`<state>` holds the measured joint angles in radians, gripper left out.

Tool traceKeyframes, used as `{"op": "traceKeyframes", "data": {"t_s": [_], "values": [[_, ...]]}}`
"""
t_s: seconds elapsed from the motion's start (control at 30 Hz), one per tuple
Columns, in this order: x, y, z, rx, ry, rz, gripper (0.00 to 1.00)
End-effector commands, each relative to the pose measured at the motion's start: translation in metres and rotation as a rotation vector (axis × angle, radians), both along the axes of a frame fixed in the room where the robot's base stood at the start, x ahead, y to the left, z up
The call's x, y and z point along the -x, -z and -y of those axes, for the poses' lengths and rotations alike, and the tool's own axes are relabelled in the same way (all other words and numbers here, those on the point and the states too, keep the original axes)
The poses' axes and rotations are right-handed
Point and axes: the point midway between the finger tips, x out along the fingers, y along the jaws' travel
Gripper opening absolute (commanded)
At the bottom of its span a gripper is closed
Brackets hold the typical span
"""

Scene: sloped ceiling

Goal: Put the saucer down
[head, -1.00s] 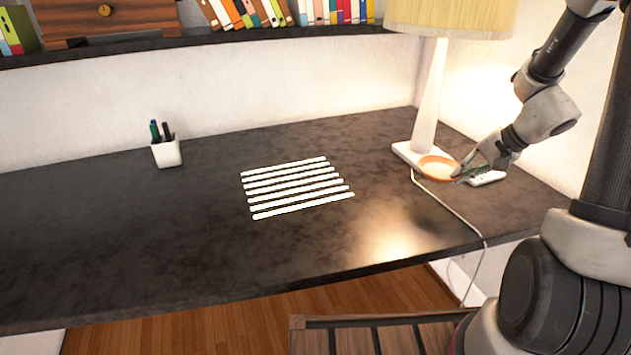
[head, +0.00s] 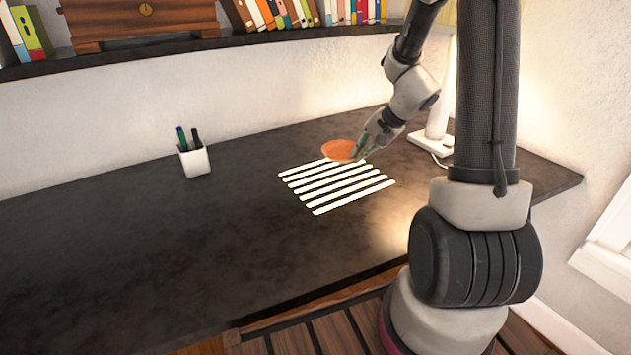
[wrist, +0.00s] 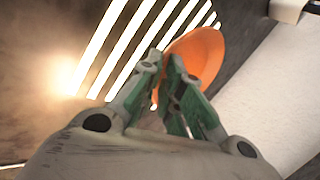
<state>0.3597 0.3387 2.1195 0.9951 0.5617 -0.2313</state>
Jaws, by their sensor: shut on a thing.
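The orange saucer (head: 338,150) is in my gripper (head: 361,152), held by its near right edge. In the head view it shows over the back end of the white striped patch (head: 335,186) on the dark desk. In the wrist view the orange saucer (wrist: 203,55) sticks out past the green fingertips of my gripper (wrist: 168,58), beside the white stripes (wrist: 125,45). The fingers are shut on its rim. I cannot tell how far its underside is above the desk.
A white pen cup (head: 195,161) stands on the desk (head: 130,235) to the left. The lamp (head: 436,125) stands at the right, partly behind my arm. The desk's left and front are clear.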

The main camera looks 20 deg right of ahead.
Motion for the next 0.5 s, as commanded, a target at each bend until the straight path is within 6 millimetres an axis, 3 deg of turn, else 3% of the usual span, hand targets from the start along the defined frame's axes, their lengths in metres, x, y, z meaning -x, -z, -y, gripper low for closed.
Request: {"op": "traceKeyframes", "data": {"t_s": [0.2, 0.5], "values": [[0.000, 0.037, 0.002, -0.008, 0.030, -0.012, 0.00], [0.000, 0.076, 0.002, -0.009, 0.030, -0.011, 0.00]]}}
